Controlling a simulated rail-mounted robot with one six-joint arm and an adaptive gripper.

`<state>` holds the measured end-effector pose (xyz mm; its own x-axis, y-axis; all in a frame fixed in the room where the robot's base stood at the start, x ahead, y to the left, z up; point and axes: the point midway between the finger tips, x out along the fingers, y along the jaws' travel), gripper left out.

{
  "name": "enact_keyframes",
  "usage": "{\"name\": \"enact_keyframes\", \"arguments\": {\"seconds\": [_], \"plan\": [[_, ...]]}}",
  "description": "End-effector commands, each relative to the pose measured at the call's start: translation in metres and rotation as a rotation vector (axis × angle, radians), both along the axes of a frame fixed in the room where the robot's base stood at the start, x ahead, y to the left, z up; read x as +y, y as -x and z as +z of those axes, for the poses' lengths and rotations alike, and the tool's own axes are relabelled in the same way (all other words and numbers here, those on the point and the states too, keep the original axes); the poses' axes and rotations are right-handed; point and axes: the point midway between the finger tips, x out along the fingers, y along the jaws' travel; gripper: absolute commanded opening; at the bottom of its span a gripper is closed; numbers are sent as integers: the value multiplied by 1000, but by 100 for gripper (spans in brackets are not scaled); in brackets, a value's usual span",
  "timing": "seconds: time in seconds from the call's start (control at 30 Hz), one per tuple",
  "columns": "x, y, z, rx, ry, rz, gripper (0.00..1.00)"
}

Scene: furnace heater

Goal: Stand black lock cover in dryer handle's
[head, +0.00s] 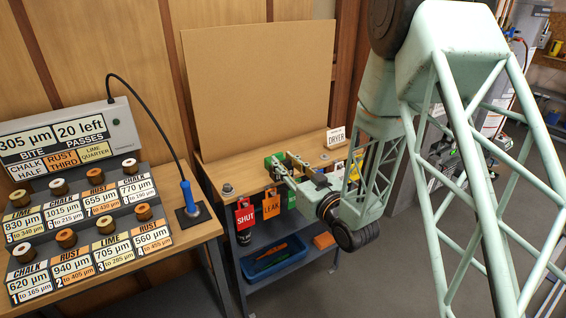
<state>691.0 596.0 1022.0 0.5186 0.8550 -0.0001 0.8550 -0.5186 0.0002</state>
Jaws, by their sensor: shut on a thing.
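My gripper (281,165) is in the head view, over the narrow wooden bench (218,172), reaching in from the right. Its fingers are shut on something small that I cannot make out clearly. A green block (274,158) shows right at the fingertips; I cannot tell whether it is held or lies behind them. A dark piece (298,160) shows just right of the fingers; whether it is the black lock cover is unclear. A white DRYER sign (337,136) stands at the bench's right end. The dryer handle is not clearly distinguishable; my arm covers part of that area.
Red SHUT (245,216) and orange LEAK (271,204) tags hang at the bench's front edge. A blue tray (275,264) sits on the shelf below. A tan board (262,83) stands behind. A label rack (88,220) fills the left table. The bench's left end is mostly clear.

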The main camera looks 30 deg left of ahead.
Motion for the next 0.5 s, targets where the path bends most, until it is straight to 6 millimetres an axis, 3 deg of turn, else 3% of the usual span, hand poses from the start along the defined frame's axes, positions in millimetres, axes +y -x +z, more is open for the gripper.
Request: {"name": "enact_keyframes", "arguments": {"seconds": [0.5], "plan": [[-2,-3,0,0,0,-6,15]]}}
